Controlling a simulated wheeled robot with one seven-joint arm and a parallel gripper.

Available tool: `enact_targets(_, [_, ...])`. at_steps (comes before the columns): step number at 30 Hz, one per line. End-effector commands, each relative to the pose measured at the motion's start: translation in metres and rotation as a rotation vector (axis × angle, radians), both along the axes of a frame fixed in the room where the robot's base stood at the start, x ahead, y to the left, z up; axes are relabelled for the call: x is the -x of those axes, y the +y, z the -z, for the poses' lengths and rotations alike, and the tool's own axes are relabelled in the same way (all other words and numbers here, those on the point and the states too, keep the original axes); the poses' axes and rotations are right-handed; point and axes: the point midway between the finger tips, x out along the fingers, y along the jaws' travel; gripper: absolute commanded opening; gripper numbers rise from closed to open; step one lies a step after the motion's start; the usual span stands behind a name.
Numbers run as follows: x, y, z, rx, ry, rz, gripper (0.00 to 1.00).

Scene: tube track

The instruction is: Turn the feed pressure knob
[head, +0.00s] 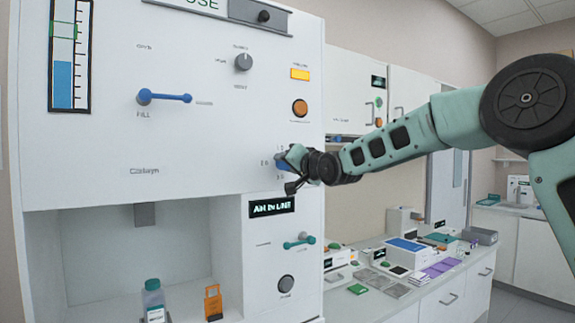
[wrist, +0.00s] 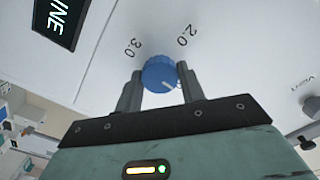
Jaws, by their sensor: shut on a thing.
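The blue round knob (wrist: 160,73) sits on the white panel between the printed marks 3.0 and 2.0. A short white line shows on its face, towards the lower right in the wrist view. My gripper (wrist: 161,78) has one finger on each side of the knob and is shut on it. In the head view my gripper (head: 291,163) reaches the panel's right part from the right, and the knob (head: 279,161) is mostly hidden behind it. Any further marks of the scale are hidden or too small to read.
A dark display (head: 271,207) reading AIR IN LINE is below the knob, with a teal lever (head: 299,241) under it. A blue lever (head: 165,97), grey dial (head: 243,62) and orange button (head: 300,107) are above. A cluttered counter (head: 400,305) stands at right.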

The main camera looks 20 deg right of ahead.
Motion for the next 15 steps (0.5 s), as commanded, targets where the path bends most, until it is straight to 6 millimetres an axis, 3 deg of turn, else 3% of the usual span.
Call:
enact_targets(8, [-0.0001,-0.0001,0.0027,-0.002,0.007,0.001,0.16])
enact_targets(9, [-0.0002,-0.0001,0.0026,-0.002,0.007,0.001,0.50])
enact_targets(10, [-0.0001,-0.0001,0.0024,-0.001,0.006,0.000,0.58])
enact_targets(15, [-0.0001,0.0000,0.0013,-0.001,0.003,0.000,0.61])
